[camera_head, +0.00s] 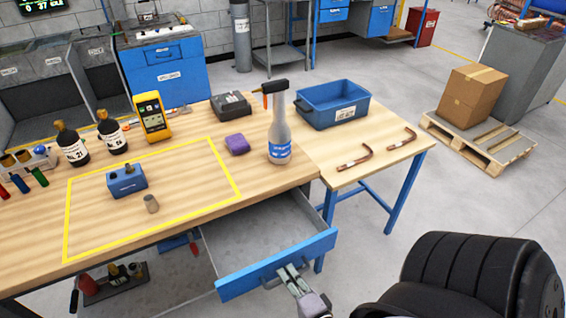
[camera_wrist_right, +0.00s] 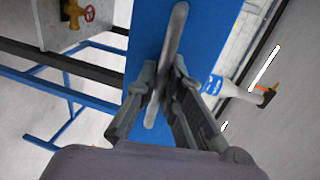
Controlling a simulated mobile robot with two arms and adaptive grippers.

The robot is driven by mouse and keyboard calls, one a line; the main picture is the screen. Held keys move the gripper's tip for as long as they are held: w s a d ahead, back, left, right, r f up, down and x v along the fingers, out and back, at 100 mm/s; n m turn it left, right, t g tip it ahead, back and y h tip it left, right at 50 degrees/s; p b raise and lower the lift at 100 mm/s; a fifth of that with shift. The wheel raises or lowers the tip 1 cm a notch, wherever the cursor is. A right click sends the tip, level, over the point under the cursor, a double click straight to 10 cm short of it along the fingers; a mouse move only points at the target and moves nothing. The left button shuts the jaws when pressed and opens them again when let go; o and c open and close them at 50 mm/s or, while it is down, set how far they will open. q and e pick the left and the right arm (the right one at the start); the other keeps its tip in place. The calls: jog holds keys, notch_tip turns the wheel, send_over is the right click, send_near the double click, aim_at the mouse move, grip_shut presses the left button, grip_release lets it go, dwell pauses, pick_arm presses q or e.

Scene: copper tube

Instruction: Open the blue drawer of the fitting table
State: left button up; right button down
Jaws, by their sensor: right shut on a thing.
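The blue drawer (camera_head: 318,249) of the wooden fitting table (camera_head: 200,185) is pulled out, and its grey inside shows empty in the part I see. My right gripper (camera_head: 292,275) is at the drawer front, shut on its handle. In the right wrist view the handle (camera_wrist_right: 166,75) runs between the two fingers of the right gripper (camera_wrist_right: 165,88), in front of the blue drawer face (camera_wrist_right: 205,50). My left gripper is not in view.
A spray bottle (camera_head: 279,140) stands near the table edge above the drawer. A blue bin (camera_head: 333,113) and two bent copper tubes (camera_head: 358,158) are on the side table to the right. A pallet (camera_head: 480,143) with boxes stands farther right. The floor before the drawer is clear.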

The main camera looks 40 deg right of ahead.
jog(key=shift+s, duration=0.15)
jog(key=c, duration=2)
grip_release()
jog(key=shift+o, duration=0.2)
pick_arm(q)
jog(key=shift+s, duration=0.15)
pick_arm(e)
jog(key=v, duration=1.2)
